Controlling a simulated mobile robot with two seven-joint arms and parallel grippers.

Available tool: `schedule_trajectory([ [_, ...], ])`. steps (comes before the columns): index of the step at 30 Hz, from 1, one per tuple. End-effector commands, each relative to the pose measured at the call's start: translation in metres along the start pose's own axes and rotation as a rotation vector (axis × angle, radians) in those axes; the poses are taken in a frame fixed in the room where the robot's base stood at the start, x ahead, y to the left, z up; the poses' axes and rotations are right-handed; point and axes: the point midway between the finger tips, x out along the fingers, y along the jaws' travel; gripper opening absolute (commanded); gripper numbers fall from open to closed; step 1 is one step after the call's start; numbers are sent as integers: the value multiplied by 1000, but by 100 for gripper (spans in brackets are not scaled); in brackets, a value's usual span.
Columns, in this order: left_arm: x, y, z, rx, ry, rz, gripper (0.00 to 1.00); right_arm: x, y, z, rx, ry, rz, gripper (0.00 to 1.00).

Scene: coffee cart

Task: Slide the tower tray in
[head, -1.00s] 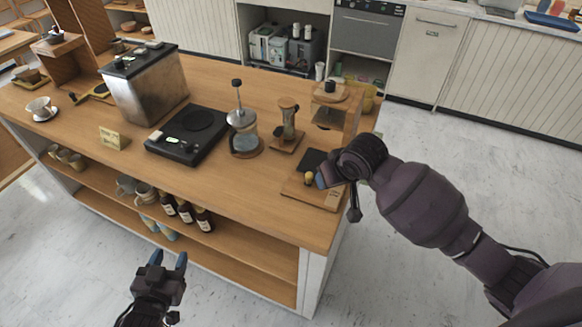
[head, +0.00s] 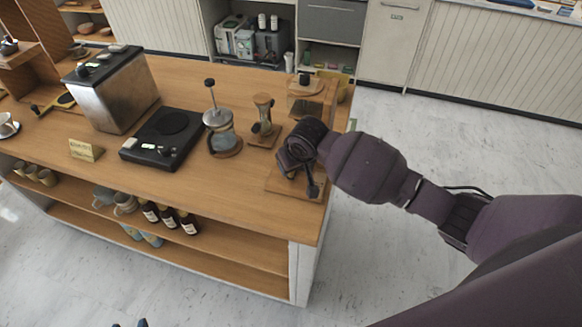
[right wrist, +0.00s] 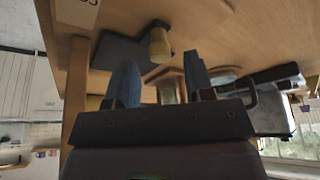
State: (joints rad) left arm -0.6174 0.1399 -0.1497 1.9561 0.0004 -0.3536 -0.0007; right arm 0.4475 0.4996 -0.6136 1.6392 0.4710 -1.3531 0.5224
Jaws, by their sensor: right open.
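The wooden drip tower (head: 306,98) stands at the counter's right end, its wooden base (head: 318,190) reaching toward the front edge. In the right wrist view the dark tray (right wrist: 122,52) lies flat, with a yellow knob (right wrist: 160,45) at its end. In the head view my right arm hides the tray and knob. My right gripper (right wrist: 160,82) is open and empty, its blue fingers apart just short of the knob, which shows between their tips. Only the two separated fingertips of my left gripper (head: 130,324) show at the bottom edge of the head view.
The floor right of the counter is clear.

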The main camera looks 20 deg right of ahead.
Motion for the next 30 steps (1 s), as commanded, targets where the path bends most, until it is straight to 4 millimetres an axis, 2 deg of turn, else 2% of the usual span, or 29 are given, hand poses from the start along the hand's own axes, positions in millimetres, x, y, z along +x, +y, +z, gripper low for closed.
schedule_trajectory([
  [3,-1,0,-1,0,-1,0,48,14,-1,0,1,-2,-1,48],
  [9,-1,0,-1,0,-2,0,48,27,0,0,1,0,-1,48],
  [19,-1,0,0,0,-2,0,48,29,0,0,0,0,-1,48],
  [28,-1,0,0,0,-2,0,48,29,0,0,0,0,-1,2],
  [30,-1,0,0,0,-2,0,48,29,0,0,0,0,-1,0],
])
